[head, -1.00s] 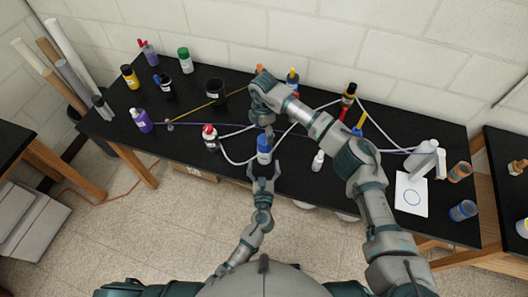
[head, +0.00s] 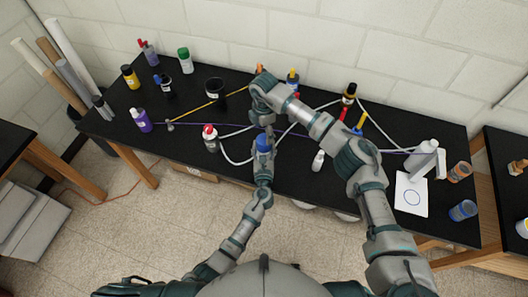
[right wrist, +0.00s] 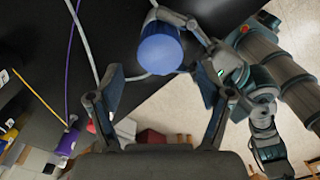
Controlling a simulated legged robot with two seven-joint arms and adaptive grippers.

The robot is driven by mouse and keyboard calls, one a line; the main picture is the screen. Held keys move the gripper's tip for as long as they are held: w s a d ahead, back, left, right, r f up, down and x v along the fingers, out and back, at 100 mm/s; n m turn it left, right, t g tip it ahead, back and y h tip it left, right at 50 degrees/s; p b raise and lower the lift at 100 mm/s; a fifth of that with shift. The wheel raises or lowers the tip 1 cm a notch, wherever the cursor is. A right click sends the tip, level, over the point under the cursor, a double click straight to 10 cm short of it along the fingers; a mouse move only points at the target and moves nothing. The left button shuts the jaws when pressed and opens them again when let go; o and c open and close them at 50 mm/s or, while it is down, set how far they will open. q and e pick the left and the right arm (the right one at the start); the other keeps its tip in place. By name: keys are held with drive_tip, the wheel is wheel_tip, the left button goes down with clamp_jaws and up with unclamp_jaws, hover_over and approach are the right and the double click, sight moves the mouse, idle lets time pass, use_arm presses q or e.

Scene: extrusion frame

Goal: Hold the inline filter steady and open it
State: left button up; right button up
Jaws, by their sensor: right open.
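The inline filter (head: 262,144) is a blue-topped cylinder standing near the front edge of the black table. In the right wrist view its round blue top (right wrist: 160,52) lies just beyond my right fingertips. My left gripper (head: 263,160) is at the filter from the front edge side, with fingers beside its body; whether they press on it is unclear. My right gripper (head: 268,130) reaches in from above, close behind the filter top. In the right wrist view my right gripper (right wrist: 158,82) is open and empty, its fingers wide apart.
Grey tubing (head: 236,162) and a purple cord (head: 195,127) run across the table (head: 110,117) near the filter. A red-capped bottle (head: 211,139) stands to its left, a small white bottle (head: 318,160) to its right.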

sight(264, 139)
use_arm(q)
drive_tip(key=c, duration=0.8)
drive_tip(key=shift+d, duration=0.1)
clamp_jaws()
use_arm(e)
drive_tip(key=shift+d, duration=0.1)
drive_tip(key=shift+c, duration=1.1)
use_arm(q)
drive_tip(key=shift+d, duration=0.15)
use_arm(e)
drive_tip(key=shift+f, duration=0.1)
wheel_tip(264, 139, down, 8)
drive_tip(key=shift+r, duration=0.1)
